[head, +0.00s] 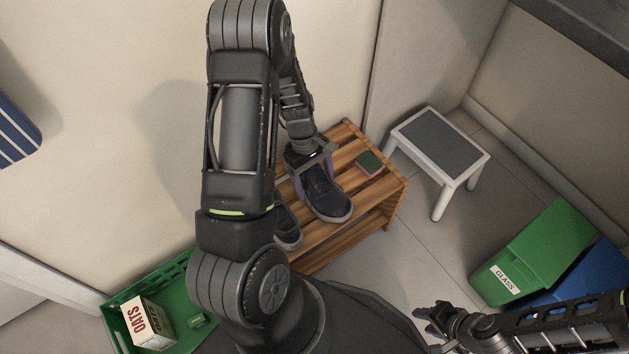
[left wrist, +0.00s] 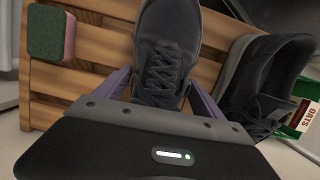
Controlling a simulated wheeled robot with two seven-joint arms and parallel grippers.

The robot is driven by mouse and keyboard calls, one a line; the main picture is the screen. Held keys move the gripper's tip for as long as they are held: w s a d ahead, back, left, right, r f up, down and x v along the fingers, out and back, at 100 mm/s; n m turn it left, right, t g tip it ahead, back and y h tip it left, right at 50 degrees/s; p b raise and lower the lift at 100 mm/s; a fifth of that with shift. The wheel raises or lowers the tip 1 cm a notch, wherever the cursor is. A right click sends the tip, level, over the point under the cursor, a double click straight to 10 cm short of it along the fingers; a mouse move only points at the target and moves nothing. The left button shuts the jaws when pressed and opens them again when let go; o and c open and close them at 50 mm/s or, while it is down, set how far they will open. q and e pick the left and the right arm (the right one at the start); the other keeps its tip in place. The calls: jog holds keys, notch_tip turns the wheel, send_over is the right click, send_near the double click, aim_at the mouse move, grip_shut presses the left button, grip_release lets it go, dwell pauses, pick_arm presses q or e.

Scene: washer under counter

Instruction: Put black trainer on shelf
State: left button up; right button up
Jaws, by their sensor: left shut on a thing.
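The black trainer (head: 325,194) is at the wooden slatted shelf (head: 345,240), its toe pointing toward the front edge in the head view. My left gripper (head: 314,178) is shut on this trainer, one finger on each side. In the left wrist view the trainer (left wrist: 164,55) shows its laces between the fingers (left wrist: 160,88). Whether its sole touches the slats I cannot tell. A second dark shoe (head: 287,226) is beside it on the shelf, partly hidden by my arm; it also shows in the left wrist view (left wrist: 262,85). My right gripper (head: 432,312) is at the lower right, away from the shelf.
A green and pink sponge (head: 369,164) lies on the shelf's top. A grey step stool (head: 440,147) stands right of the shelf. A green bin marked GLASS (head: 535,250) and a blue bin (head: 590,278) are further right. A green crate (head: 122,297) holds an oats box (head: 148,325).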

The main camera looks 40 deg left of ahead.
pick_arm(q)
jog(key=o, duration=1.7)
jog(key=p+v, duration=0.4)
jog(key=v, duration=0.8)
jog(key=shift+r, duration=0.1)
jog(key=shift+d, duration=0.15)
